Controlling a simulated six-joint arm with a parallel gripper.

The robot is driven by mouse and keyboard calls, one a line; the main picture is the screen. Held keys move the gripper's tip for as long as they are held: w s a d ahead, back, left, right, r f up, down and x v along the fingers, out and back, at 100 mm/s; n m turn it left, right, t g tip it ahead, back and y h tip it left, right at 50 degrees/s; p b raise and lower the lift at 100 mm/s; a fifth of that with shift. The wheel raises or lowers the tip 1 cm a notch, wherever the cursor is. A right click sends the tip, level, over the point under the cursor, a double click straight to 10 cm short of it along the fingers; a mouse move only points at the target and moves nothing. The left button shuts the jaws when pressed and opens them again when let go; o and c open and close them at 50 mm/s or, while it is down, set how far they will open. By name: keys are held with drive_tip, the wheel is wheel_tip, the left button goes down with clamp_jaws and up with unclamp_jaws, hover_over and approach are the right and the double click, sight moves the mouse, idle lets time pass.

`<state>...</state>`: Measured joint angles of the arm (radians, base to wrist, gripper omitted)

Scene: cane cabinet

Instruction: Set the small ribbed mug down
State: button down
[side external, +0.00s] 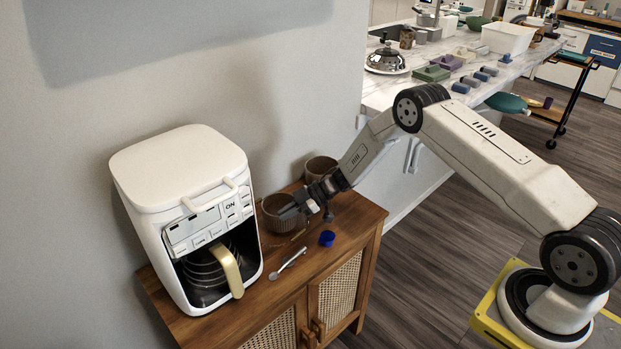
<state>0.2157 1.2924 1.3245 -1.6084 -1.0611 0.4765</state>
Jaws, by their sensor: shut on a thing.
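A small brown ribbed mug (278,216) is at my gripper (291,211), just right of the coffee machine. The gripper comes in from the right and is shut on the mug's right side. The mug looks roughly upright over the wooden cabinet top (342,232). I cannot tell whether its base touches the wood. A second brown mug (319,166) stands farther back, partly hidden by my gripper and wrist.
A white coffee machine (182,172) with a glass pot and gold handle (229,270) fills the cabinet's left side. A spoon (289,262) and blue cap (327,238) lie in front of the mug. The front right of the top is clear. A wall stands behind.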

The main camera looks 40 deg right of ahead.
drive_tip(key=shift+w+f, duration=0.1)
drive_tip(key=shift+f, duration=0.5)
drive_tip(key=c, duration=1.2)
unclamp_jaws()
drive_tip(key=shift+f, duration=0.2)
drive_tip(key=o, duration=0.4)
drive_tip(key=shift+o, duration=0.2)
drive_tip(key=shift+r, duration=0.1)
drive_tip(key=shift+d+r, duration=0.1)
drive_tip(key=shift+d, duration=0.05)
drive_tip(key=v, duration=1.2)
